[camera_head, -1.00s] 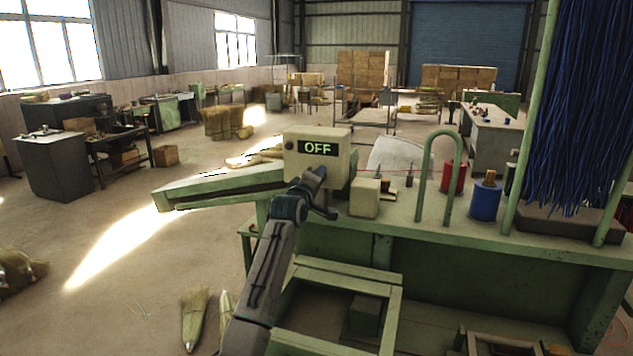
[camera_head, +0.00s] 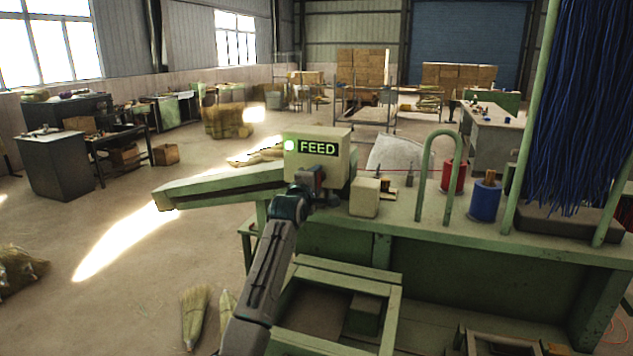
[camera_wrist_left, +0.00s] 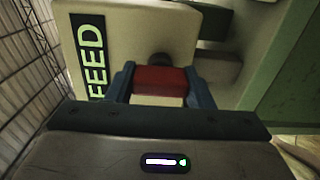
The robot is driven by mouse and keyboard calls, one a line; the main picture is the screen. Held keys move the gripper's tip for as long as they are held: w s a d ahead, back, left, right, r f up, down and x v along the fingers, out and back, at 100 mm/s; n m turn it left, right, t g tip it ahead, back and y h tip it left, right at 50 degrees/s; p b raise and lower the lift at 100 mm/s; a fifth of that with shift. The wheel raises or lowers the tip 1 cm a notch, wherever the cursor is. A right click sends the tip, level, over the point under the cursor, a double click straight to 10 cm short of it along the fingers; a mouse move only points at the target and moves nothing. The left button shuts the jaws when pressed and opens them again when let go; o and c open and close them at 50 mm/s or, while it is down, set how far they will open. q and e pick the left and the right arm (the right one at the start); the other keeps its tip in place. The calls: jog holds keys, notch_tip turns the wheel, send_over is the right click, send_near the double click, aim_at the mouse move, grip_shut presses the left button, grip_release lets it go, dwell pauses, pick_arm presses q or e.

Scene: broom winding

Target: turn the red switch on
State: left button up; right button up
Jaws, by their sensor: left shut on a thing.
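The cream control box (camera_head: 340,168) stands on the green bench. The red switch (camera_wrist_left: 159,81) shows in the left wrist view, on the face of the box below the display. My left gripper (camera_wrist_left: 160,86) is shut on the red switch, with one blue finger on each side of it. In the head view my left gripper (camera_head: 312,180) is in front of the box and covers most of the switch. My right gripper is not in view.
A small cream block (camera_head: 364,198), a green hoop (camera_head: 422,195), a red spool (camera_head: 453,176) and a blue spool (camera_head: 485,203) are on the bench right of the box. Blue bristles (camera_head: 580,110) hang at the right. Open floor lies to the left.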

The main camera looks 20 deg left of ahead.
pick_arm(q)
jog(key=o, duration=1)
jog(key=shift+c, duration=0.2)
jog(key=shift+s+f, duration=0.1)
jog(key=shift+s, duration=0.2)
jog(key=s+b, duration=0.5)
jog(key=s, duration=0.5)
jog(key=shift+a, duration=0.25)
jog(key=shift+s, duration=0.1)
